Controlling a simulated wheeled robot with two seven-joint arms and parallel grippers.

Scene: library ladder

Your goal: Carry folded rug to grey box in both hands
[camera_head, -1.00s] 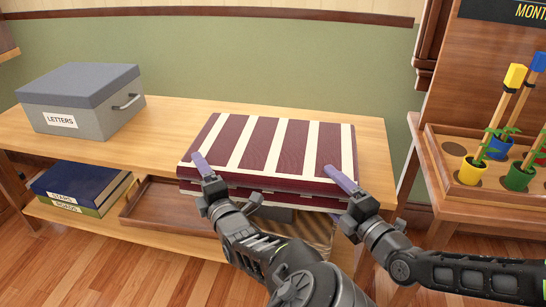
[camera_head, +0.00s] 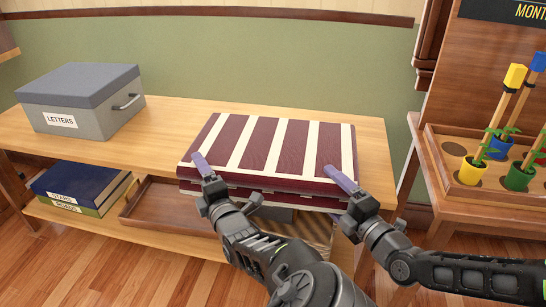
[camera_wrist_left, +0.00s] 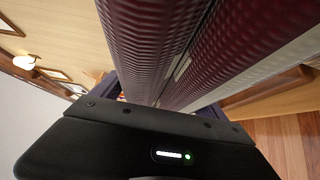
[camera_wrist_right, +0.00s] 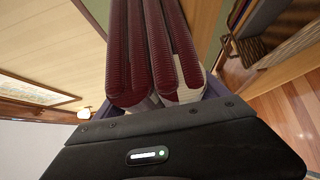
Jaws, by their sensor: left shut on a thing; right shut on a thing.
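The folded rug (camera_head: 270,149) is dark red with cream stripes. It lies flat on the right part of the wooden shelf top in the head view. My left gripper (camera_head: 202,166) is shut on the rug's front edge near its left corner. My right gripper (camera_head: 340,180) is shut on the front edge near its right corner. Layers of the rug fill the left wrist view (camera_wrist_left: 165,45) and show between the fingers in the right wrist view (camera_wrist_right: 150,50). The grey box (camera_head: 85,98), labelled LETTERS, stands on the shelf top at the left, lid on.
Bare shelf top (camera_head: 163,122) lies between the box and the rug. Blue and green books (camera_head: 80,188) and a brown tray (camera_head: 165,207) sit on the lower shelf. A wooden planter (camera_head: 455,180) with small pots stands at the right.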

